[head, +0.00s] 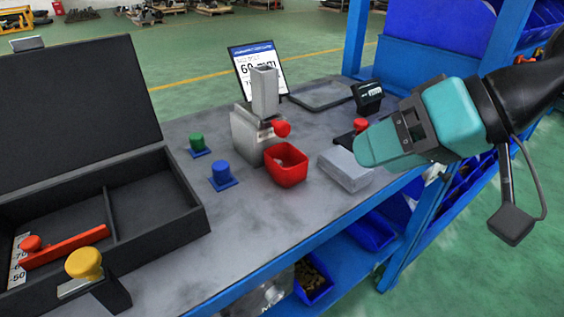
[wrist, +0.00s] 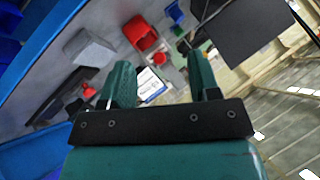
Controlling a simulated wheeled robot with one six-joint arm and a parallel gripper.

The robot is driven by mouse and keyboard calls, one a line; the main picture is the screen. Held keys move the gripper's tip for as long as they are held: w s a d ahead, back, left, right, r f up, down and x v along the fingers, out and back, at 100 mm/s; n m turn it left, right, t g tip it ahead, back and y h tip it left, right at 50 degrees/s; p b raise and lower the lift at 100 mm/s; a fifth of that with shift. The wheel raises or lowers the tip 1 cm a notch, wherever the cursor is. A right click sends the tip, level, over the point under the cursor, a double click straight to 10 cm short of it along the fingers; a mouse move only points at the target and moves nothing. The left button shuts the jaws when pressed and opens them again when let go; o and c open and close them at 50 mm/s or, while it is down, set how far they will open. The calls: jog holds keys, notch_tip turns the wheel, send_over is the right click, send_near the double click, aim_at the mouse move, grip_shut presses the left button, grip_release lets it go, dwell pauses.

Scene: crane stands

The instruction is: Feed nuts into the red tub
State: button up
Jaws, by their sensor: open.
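The red tub (head: 286,176) stands on the grey bench top, directly in front of a grey dispenser (head: 245,136) with an upright chute (head: 265,92) and a red knob (head: 282,129). Something pale lies inside the tub; I cannot tell if it is nuts. The tub also shows in the wrist view (wrist: 139,34), near the top. My teal gripper (head: 365,148) is above the right part of the bench, to the right of the tub and apart from it. In the wrist view my gripper (wrist: 161,77) has its fingers spread, with nothing held between them.
A grey block (head: 345,170) lies right of the tub, below my gripper. A red-knobbed device (head: 360,127) is behind it. Blue (head: 221,175) and green (head: 197,143) knobbed pieces stand left. An open black case (head: 150,205) fills the left. A sign (head: 258,68) stands behind.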

aim_at(286, 131)
jog(key=shift+w+d+f+m+t+y+b, duration=0.7)
jog(key=shift+w+m+t+y+b, duration=0.95)
jog(key=shift+w+t+b, duration=1.3)
jog(key=shift+g+h, duration=0.25)
jog(key=p+x, duration=0.3)
jog(key=x, duration=0.2)
jog(key=p+x, duration=0.3)
jog(key=x, duration=0.3)
jog(key=p+x, duration=0.3)
jog(key=x, duration=0.2)
jog(key=shift+a+f, duration=0.35)
jog(key=shift+f, duration=0.05)
jog(key=shift+c, duration=0.2)
